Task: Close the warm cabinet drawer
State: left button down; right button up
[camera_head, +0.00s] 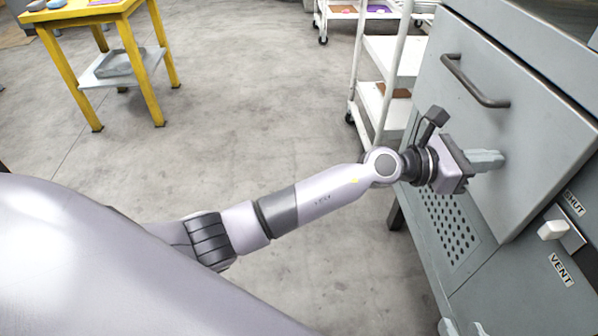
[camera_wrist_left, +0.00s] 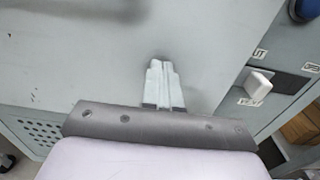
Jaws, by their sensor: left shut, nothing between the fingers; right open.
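The warm cabinet drawer has a large grey front panel (camera_head: 490,110) with a dark bar handle (camera_head: 474,84) at the right of the head view. The panel stands a little proud of the cabinet body (camera_head: 535,285); its exact gap cannot be told. My left gripper (camera_head: 499,159) is shut and empty, its fingertips at the drawer front below the handle, seemingly touching it. In the left wrist view the shut fingers (camera_wrist_left: 158,64) point at the plain grey drawer front (camera_wrist_left: 95,65). My right gripper (camera_head: 462,328) shows only its tips at the bottom edge, open.
A white slider switch (camera_head: 552,230) with SHUT and VENT labels sits right of the drawer. A white shelf cart (camera_head: 388,55) stands behind the cabinet. A yellow table (camera_head: 130,60) is at the far left. The floor between is clear.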

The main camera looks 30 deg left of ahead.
pick_arm(q)
jog(key=shift+w+d+r, duration=0.2)
jog(key=shift+d, duration=0.05)
pick_arm(e)
jog(key=shift+a+r, duration=0.1)
jog(key=shift+r, duration=0.1)
pick_arm(q)
jog(key=shift+r, duration=0.15)
pick_arm(e)
jog(key=shift+s+f, duration=0.1)
jog(key=shift+f, duration=0.05)
